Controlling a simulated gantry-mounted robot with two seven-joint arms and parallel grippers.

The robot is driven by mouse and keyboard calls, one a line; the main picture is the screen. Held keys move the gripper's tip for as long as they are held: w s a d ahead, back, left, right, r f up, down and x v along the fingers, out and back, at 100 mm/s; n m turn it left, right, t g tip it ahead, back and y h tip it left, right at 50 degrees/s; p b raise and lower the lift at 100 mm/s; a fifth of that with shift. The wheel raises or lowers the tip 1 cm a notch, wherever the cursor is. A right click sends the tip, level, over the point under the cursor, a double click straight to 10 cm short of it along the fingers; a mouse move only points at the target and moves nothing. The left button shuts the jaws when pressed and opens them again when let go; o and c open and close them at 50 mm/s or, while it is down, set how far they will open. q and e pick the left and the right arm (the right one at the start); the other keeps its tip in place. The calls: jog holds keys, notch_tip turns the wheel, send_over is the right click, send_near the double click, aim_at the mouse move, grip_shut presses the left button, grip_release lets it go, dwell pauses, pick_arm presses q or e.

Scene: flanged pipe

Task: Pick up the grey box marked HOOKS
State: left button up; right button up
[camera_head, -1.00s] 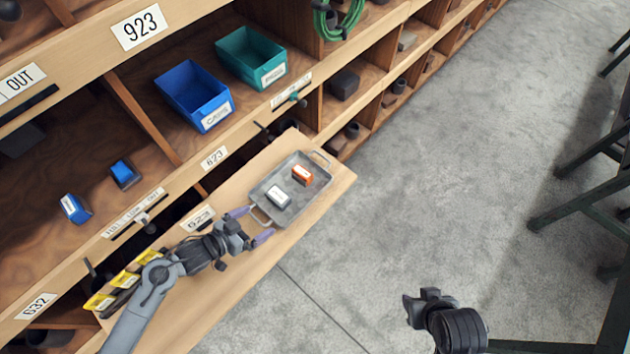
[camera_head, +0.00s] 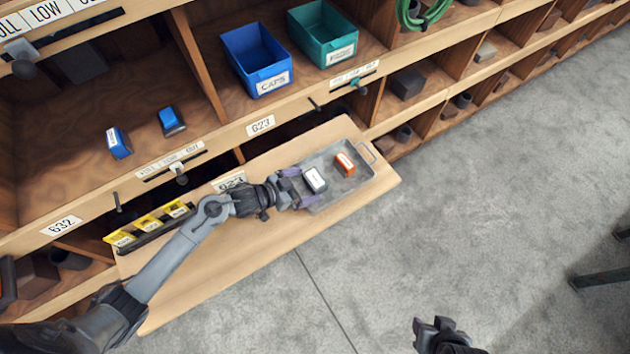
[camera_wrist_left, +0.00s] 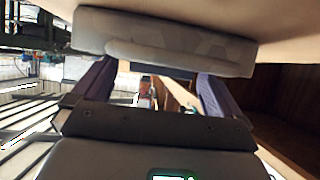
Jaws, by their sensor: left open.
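A small pale grey box (camera_head: 314,180), its label too small to read, lies in a shallow grey metal tray (camera_head: 330,199), left of an orange box (camera_head: 345,162). My left gripper (camera_head: 298,188) is open at the tray's left end, its purple fingers close beside the pale box. I cannot tell whether it touches the box or tray. In the left wrist view the fingers (camera_wrist_left: 153,85) stand apart, and a grey rounded shape (camera_wrist_left: 165,40) crosses in front of their tips. My right gripper (camera_head: 435,330) shows partly at the bottom edge, away from the tray.
The tray lies on a pulled-out wooden board (camera_head: 215,275) below a shelf unit. A blue CAPS bin (camera_head: 255,60) and a teal bin (camera_head: 322,35) stand on the shelf above.

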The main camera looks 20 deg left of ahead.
aim_at(310, 181)
pick_arm(q)
jog(key=x, duration=0.4)
jog(key=shift+w+r, duration=0.35)
jog(key=shift+w, duration=0.05)
jog(key=shift+w+d+f+b, duration=0.15)
jog(key=shift+d+f+b, duration=0.05)
jog(key=shift+b, duration=0.1)
jog(key=c, duration=1)
jog(key=shift+r, duration=0.15)
